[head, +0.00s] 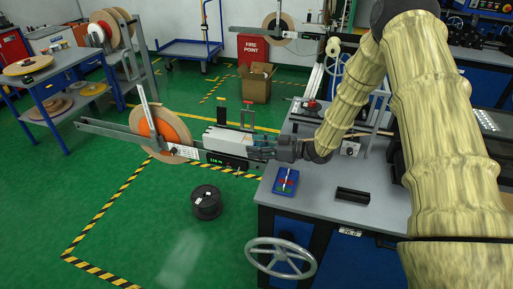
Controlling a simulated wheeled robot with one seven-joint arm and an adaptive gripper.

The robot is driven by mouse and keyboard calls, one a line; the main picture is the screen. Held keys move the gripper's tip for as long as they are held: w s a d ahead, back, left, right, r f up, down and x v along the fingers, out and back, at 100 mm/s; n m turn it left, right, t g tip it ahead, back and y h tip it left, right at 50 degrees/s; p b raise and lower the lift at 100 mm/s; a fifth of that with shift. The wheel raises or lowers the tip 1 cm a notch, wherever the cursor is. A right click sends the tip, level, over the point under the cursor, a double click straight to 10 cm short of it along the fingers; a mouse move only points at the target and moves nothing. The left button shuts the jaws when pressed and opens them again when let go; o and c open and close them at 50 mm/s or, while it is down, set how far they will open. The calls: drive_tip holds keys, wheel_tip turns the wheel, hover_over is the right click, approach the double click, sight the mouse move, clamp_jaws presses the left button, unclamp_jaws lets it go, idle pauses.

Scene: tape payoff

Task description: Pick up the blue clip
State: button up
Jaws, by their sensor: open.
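I cannot make out a blue clip for certain in the head view. A small blue tray (278,188) with red and pale items lies on the front left of the grey bench, and the items are too small to tell apart. My gripper (256,151) points left, just beyond the bench's left edge and above and left of the blue tray. It is open, close to the right end of the payoff unit with the green display (228,161). Whether it touches that unit, and what is between its fingers, is too small to tell.
The grey bench (310,205) carries a black block (352,195). A handwheel (280,257) sticks out at its front. A large tape reel (160,130) stands on the payoff arm at left. A black spool (206,202) is on the green floor, which is mostly clear.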

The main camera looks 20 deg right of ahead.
drive_tip(key=c, duration=1)
